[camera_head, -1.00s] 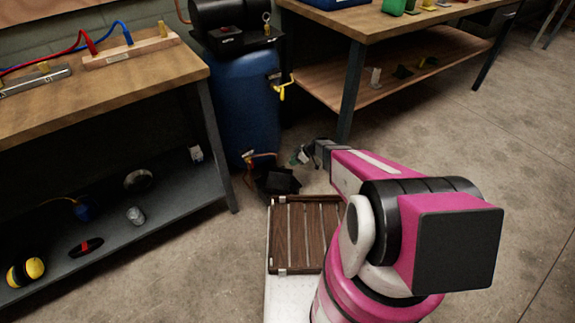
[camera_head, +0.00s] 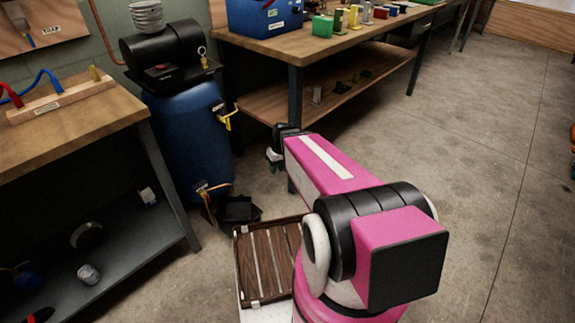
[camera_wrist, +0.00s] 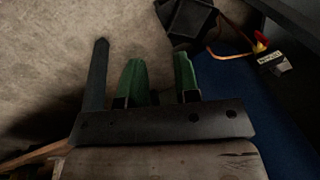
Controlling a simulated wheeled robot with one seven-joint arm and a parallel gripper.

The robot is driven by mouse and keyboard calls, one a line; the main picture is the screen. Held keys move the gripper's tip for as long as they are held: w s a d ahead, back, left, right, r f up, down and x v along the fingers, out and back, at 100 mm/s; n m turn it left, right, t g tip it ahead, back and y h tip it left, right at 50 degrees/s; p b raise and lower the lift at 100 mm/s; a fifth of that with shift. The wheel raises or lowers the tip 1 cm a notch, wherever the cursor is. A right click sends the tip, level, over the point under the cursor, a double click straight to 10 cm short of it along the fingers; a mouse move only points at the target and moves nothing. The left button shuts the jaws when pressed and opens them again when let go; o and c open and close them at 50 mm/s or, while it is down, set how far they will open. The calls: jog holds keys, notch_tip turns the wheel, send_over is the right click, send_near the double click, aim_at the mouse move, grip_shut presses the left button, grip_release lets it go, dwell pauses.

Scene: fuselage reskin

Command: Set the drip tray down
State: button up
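A black drip tray (camera_head: 238,210) sits on the concrete floor at the foot of the blue barrel (camera_head: 190,150). It also shows in part at the top of the wrist view (camera_wrist: 190,18). My gripper (camera_head: 274,160) is up and to the right of the tray in the head view, with a gap between them. In the wrist view, the two green fingers of my gripper (camera_wrist: 160,78) stand apart with nothing between them. Part of the gripper is hidden behind my pink arm in the head view.
A copper-coloured pipe with a small fitting (camera_head: 207,190) hangs beside the tray. A workbench (camera_head: 70,130) with a lower shelf stands left. Another bench (camera_head: 300,45) with a lower shelf stands behind my gripper. A slatted wooden deck (camera_head: 268,262) is before my arm.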

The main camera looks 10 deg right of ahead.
jog(key=s+d+r+m+h, duration=0.2)
jog(key=s+d+r+m, duration=0.1)
jog(key=s+r, duration=0.2)
jog(key=shift+s+d+r+m, duration=0.2)
jog(key=shift+r+m, duration=0.1)
jog(key=shift+r, duration=0.2)
dwell(0.6)
